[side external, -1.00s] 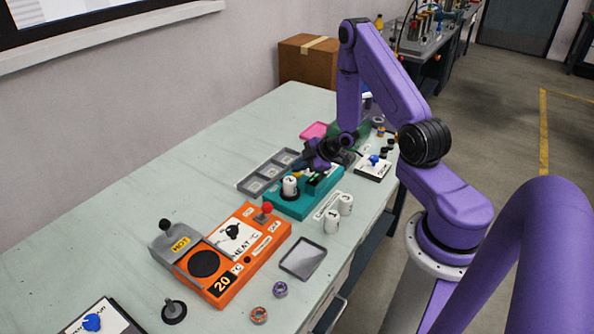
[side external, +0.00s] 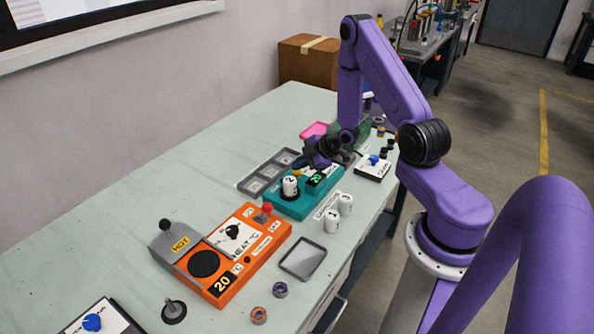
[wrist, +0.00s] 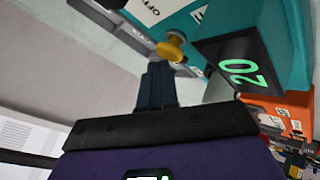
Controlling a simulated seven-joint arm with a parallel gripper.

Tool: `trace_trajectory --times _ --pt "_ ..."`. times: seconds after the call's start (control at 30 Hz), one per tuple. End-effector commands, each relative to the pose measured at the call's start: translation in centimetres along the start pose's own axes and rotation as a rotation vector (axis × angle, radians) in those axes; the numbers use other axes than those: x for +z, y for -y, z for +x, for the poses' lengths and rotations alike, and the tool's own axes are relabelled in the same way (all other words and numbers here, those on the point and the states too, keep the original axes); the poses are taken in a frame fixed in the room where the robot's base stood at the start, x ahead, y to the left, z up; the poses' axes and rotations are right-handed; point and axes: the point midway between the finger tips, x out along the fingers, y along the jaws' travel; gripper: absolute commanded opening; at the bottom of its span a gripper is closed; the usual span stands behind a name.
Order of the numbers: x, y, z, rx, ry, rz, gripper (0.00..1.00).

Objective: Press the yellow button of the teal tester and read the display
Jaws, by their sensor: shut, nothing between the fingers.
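The teal tester (side external: 286,207) stands on the bench with a white tube marked 2 (side external: 290,187) upright on it. Its small display (side external: 317,181) is lit in green. In the wrist view the display (wrist: 241,68) reads 20. The yellow button (wrist: 172,49) shows at the tester's edge in the wrist view, and a bit of it (side external: 298,173) shows in the side view. My gripper (wrist: 158,66) is shut and empty, its tips close to the button; I cannot tell whether they touch it. In the side view my gripper (side external: 307,164) is above the tester's far end.
An orange heater (side external: 248,252), its display at 20, stands nearer the camera. A small grey tray (side external: 303,259) lies in front. The bench's left side is clear.

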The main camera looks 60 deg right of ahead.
Motion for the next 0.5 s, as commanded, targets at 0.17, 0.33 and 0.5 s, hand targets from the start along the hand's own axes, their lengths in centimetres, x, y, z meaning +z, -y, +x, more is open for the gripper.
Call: trace_trajectory --times 0.17,0.33,0.5 --pt "0.0 0.0 0.0 -0.001 -0.001 0.0 0.0" --pt "-0.3 -0.3 -0.4 0.002 -0.002 -0.002 0.0" --pt "-1.1 -1.1 -1.4 0.002 -0.002 -0.003 0.0"
